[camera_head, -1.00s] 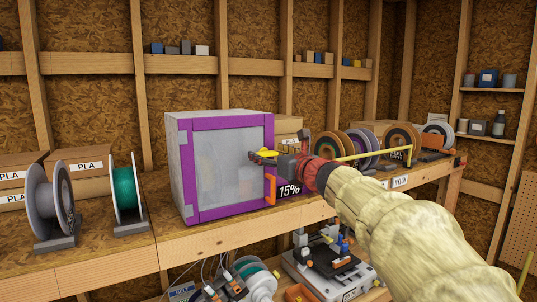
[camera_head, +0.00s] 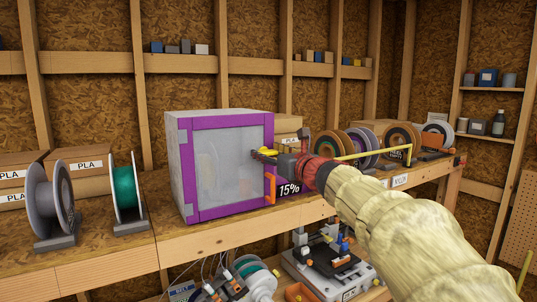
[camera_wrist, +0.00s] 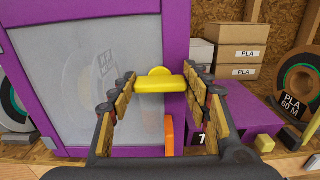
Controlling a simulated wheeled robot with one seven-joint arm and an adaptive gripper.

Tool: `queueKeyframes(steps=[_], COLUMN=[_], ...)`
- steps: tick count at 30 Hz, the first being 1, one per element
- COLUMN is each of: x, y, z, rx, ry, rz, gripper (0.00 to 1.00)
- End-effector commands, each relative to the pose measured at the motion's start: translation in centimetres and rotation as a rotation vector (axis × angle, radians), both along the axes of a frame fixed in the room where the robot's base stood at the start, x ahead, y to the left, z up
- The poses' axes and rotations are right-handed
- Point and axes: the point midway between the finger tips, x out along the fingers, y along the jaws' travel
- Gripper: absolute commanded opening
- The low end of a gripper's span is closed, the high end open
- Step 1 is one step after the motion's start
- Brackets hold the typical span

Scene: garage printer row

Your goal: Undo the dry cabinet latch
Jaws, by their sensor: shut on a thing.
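The dry cabinet (camera_head: 222,213) is a grey box with a purple-framed, clear front door, and the door looks closed. Its yellow latch (camera_head: 270,151) is on the right side of the door frame, mostly hidden by my gripper in the head view. In the wrist view the latch (camera_wrist: 160,85) is a level yellow bar with a rounded knob above its middle. My gripper (camera_head: 262,156) is at the latch. In the wrist view my gripper's fingertips (camera_wrist: 161,84) are at the two ends of the bar, shut on it. An orange handle (camera_wrist: 169,133) is below the latch.
A purple box reading 15% (camera_head: 289,190) stands right of the cabinet. Spools (camera_head: 357,149) stand further right along the bench, and a green spool (camera_head: 128,187) and a grey spool (camera_head: 50,202) stand left. PLA boxes (camera_wrist: 238,53) are behind, right of the cabinet.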

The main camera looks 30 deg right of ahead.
Motion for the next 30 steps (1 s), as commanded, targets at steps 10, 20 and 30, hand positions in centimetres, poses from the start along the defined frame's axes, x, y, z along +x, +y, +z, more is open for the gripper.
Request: queueKeyframes(steps=[10, 20, 30], x=[0.01, 0.00, 0.00], y=[0.00, 0.13, 0.24], z=[-0.11, -0.37, -0.44], rx=[-0.059, -0.299, -0.624], ry=[-0.004, -0.013, -0.023], rz=[0.000, 0.001, 0.000], gripper=[0.23, 0.23, 0.23])
